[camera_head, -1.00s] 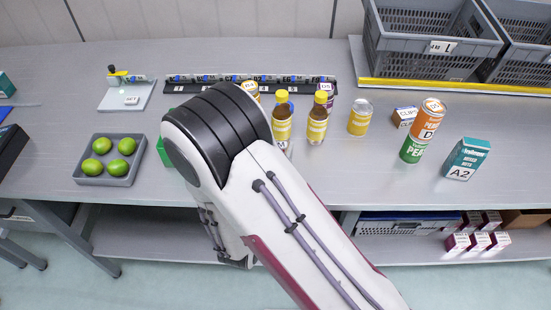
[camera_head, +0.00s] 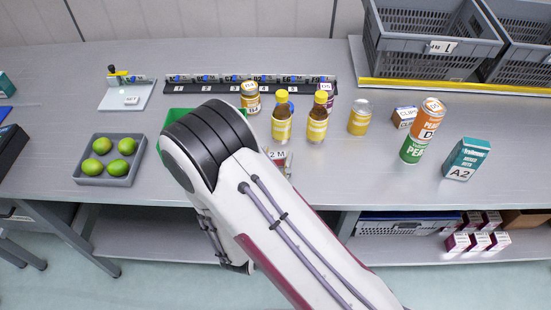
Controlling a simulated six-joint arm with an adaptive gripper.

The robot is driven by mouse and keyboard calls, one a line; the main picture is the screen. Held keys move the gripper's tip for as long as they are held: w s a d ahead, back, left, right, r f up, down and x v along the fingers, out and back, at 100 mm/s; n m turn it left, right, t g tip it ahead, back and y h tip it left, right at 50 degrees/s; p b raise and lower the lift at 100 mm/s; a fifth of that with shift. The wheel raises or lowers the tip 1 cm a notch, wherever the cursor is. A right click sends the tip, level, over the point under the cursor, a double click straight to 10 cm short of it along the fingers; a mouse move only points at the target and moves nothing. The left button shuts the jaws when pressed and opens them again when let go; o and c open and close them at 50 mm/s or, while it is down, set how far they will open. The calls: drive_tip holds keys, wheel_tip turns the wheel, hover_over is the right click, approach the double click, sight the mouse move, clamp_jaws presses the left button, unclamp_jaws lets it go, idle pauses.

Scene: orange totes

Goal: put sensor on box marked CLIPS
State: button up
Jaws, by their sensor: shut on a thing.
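The small box marked CLIPS (camera_head: 404,117) stands on the grey bench, right of the yellow can and left of the stacked peach and pea cans. Its visible top looks bare. I cannot make out a sensor for certain in this view. My arm's white link and black joint cover the middle front of the bench. My gripper does not show, so what it holds is hidden.
The peach can (camera_head: 430,113) on the pea can (camera_head: 413,150) stands close right of the CLIPS box, with the yellow can (camera_head: 359,117) on its left. A teal A2 box (camera_head: 466,158), two yellow-capped bottles and a lime tray (camera_head: 120,181) stand around. Grey crates (camera_head: 430,65) are behind.

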drive_tip(key=shift+f, duration=0.15)
drive_tip(key=o, duration=1.1)
drive_tip(key=shift+s, duration=0.15)
drive_tip(key=shift+v, duration=3.75)
drive_tip(key=c, duration=0.6)
